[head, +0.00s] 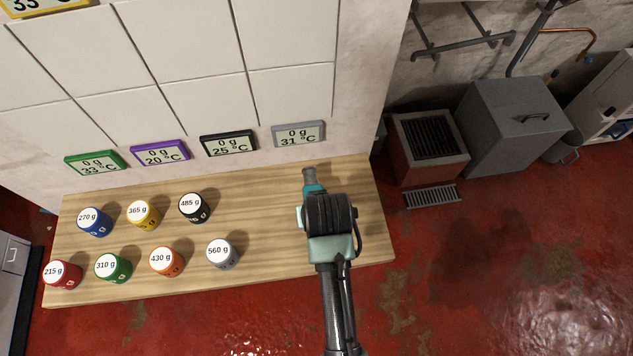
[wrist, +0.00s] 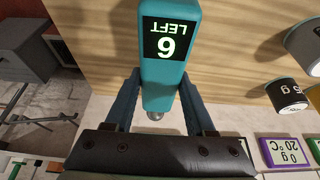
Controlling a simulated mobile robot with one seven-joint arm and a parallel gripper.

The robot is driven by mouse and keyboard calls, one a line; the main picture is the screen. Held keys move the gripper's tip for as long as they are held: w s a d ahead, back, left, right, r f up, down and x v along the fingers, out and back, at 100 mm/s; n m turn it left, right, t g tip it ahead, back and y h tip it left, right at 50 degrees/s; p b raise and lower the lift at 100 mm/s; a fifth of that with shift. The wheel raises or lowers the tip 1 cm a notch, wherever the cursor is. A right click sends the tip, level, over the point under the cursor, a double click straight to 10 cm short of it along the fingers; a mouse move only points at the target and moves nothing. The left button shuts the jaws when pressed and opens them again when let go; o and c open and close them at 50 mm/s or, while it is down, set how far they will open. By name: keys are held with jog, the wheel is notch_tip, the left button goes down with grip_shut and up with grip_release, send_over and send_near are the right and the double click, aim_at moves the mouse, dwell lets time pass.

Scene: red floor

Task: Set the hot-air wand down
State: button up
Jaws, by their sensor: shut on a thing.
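The hot-air wand (wrist: 170,75) is a teal body with a dark display reading "6 LEFT", upside down in the wrist view. My gripper (wrist: 160,95) is shut on it, with one blue finger on each side. In the head view, the wand's grey and teal end (head: 309,179) sticks out past my gripper (head: 314,192), over the right part of the wooden bench (head: 270,185). My wrist hides the rest of it there. I cannot tell whether the wand touches the bench.
Several numbered canisters stand in two rows on the bench's left and middle, the grey one (head: 222,254) nearest my arm. Small displays, such as the grey-framed one (head: 299,133), line the tiled wall behind. Bare wood lies around my gripper. A grey bin (head: 512,125) stands right.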

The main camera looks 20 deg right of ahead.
jog(key=shift+f, duration=2.15)
jog(key=shift+f, duration=0.15)
jog(key=o, duration=1.3)
jog(key=shift+c, duration=0.2)
